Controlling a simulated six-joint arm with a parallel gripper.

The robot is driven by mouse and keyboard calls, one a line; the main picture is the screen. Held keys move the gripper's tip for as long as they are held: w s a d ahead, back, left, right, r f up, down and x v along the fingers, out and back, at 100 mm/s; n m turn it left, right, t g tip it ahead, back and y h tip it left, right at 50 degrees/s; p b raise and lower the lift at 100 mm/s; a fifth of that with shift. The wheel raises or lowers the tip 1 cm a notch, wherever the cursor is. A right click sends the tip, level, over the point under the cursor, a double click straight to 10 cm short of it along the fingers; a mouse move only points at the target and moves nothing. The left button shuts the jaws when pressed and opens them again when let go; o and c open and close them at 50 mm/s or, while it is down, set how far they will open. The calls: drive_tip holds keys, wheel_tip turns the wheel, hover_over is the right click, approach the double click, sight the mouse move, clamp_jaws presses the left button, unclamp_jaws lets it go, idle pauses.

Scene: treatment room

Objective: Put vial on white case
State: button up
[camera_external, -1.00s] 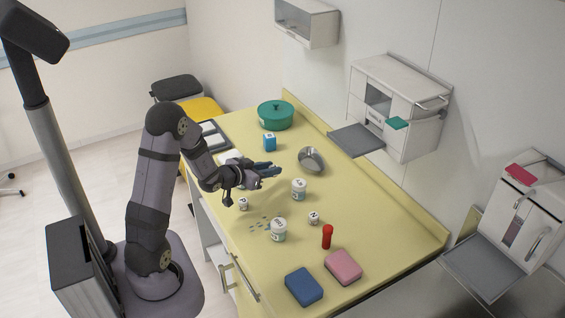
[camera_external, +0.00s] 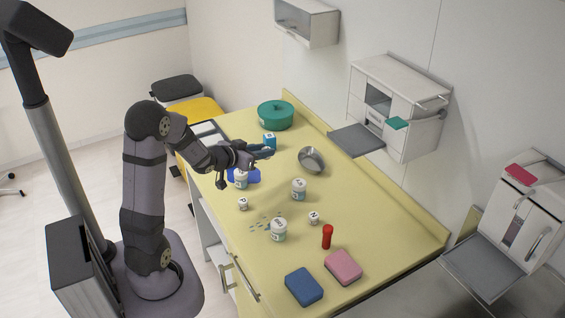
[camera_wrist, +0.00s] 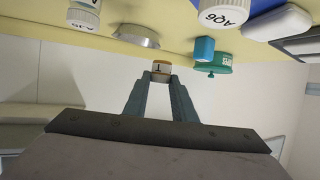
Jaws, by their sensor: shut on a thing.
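My gripper (camera_external: 264,152) is raised over the far left part of the yellow table. In the wrist view its fingers (camera_wrist: 161,75) are closed on a small vial (camera_wrist: 161,67) with a brownish band and a dark letter on a white label. In the external view the vial is hard to make out at the fingertips. A white, round-edged case (camera_wrist: 280,24) lies near the table's left edge, at the upper right of the wrist view, apart from the vial. In the external view my arm mostly hides it.
A jar (camera_external: 241,180) stands by a blue item (camera_external: 250,174) below my gripper. A blue block (camera_external: 270,142), teal pot (camera_external: 276,116) and metal bowl (camera_external: 311,160) are nearby. Jars, small vials, a red bottle (camera_external: 327,237) and two sponges fill the front. The table's right side is clear.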

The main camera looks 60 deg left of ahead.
drive_tip(key=s+a+n+g+y, duration=0.25)
drive_tip(key=s+a, duration=0.65)
drive_tip(key=a, duration=0.5)
drive_tip(key=r, duration=0.1)
drive_tip(key=w+a+r+m+t+h, duration=0.1)
drive_tip(key=w+r+m+t+h+p, duration=0.1)
drive_tip(key=shift+w+a+r, duration=0.15)
drive_tip(key=shift+w+a, duration=0.05)
drive_tip(key=shift+a, duration=0.15)
drive_tip(key=shift+f, duration=5)
drive_tip(key=shift+f, duration=0.1)
